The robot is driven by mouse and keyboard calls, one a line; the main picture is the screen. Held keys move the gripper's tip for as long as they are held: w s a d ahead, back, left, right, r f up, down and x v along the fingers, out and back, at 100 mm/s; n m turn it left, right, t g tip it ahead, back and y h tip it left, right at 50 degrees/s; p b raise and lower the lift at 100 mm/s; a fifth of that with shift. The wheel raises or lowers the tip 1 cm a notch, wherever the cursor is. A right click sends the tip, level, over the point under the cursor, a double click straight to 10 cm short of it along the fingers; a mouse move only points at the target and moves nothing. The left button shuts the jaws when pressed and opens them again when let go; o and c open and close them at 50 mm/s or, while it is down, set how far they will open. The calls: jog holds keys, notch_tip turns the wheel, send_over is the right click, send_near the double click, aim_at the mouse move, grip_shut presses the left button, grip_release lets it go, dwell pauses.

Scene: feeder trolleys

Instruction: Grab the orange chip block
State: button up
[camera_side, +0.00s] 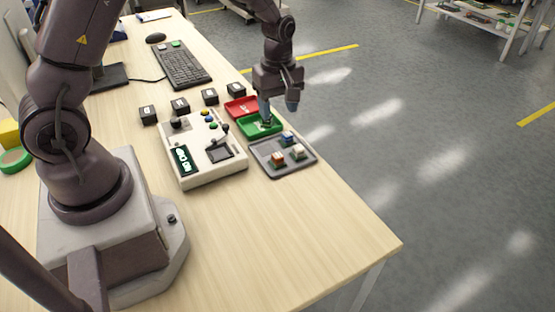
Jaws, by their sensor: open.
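A grey tray (262,158) on the table holds small chip blocks. One with an orange-looking top (298,152) sits at the right of the tray, and a reddish-brown one (278,158) is to its left. The two are small and close in colour, so I cannot be sure which is the orange chip block. A blue-topped block (288,138) sits behind them. My gripper (279,105) points down with its fingers apart, empty. It appears over the green tray, behind the grey tray and apart from the blocks.
A green tray (248,129) with a small dark item and a red tray (236,106) lie behind the grey tray. A white control box (193,170) with a joystick stands left of them. Several black cubes and a keyboard (183,68) lie farther back. The front table is clear.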

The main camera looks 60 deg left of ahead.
jog(key=n, duration=0.1)
send_over(277, 154)
jog(key=f, duration=0.7)
jog(key=shift+w+a+f, duration=0.1)
jog(key=shift+w+f, duration=0.1)
jog(key=shift+f, duration=0.15)
jog(key=f, duration=0.5)
jog(key=shift+s+f, duration=0.1)
jog(key=shift+s, duration=0.1)
jog(key=c, duration=1)
